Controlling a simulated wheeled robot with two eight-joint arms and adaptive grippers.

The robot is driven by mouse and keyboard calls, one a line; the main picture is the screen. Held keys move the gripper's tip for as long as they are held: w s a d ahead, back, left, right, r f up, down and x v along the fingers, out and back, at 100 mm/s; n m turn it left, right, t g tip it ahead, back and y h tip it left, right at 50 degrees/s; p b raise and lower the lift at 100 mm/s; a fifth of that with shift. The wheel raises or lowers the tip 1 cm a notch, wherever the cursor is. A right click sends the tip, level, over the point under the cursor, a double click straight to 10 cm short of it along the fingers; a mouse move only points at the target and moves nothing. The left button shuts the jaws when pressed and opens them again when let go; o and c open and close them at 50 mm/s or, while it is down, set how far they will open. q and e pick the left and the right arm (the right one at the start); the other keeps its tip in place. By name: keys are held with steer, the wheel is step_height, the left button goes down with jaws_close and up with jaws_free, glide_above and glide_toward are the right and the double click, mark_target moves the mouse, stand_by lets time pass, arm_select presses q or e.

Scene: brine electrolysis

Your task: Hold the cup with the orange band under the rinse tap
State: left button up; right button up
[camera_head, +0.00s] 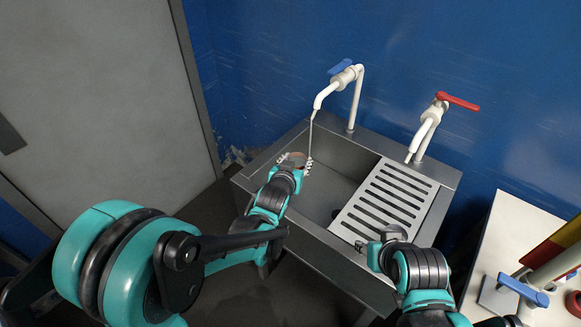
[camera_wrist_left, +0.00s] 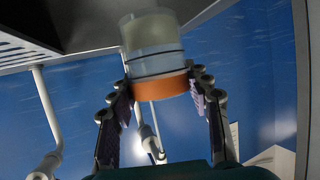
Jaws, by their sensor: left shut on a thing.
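The cup (camera_wrist_left: 150,45) with the orange band (camera_wrist_left: 160,85) is between the fingers of my left gripper (camera_wrist_left: 163,100) in the left wrist view. It has a clear body with dark lines, and my gripper is shut on it. In the head view, my left gripper (camera_head: 294,162) is over the left part of the sink, below the blue-handled tap (camera_head: 327,93). A thin stream (camera_head: 311,135) runs down from that spout to the right side of the gripper. The cup is mostly hidden there. My right gripper (camera_head: 378,242) is by the sink's front right; its fingers are unclear.
The metal sink (camera_head: 335,157) has a slotted drainboard (camera_head: 386,203) on its right. A red-handled tap (camera_head: 432,121) stands at the back right. A white table (camera_head: 508,230) with a blue-handled item is at far right. A blue wall is behind.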

arm_select(q)
steer(key=shift+w+d, duration=0.9)
steer(key=shift+w, duration=0.25)
steer(key=shift+w+d, duration=0.85)
steer(key=shift+w, duration=0.3)
steer(key=shift+a, duration=0.1)
stand_by(2.9)
steer(key=s+a, duration=0.7)
steer(key=s, duration=0.3)
steer(key=shift+s+a, duration=0.25)
stand_by(0.3)
steer(key=shift+a, duration=0.1)
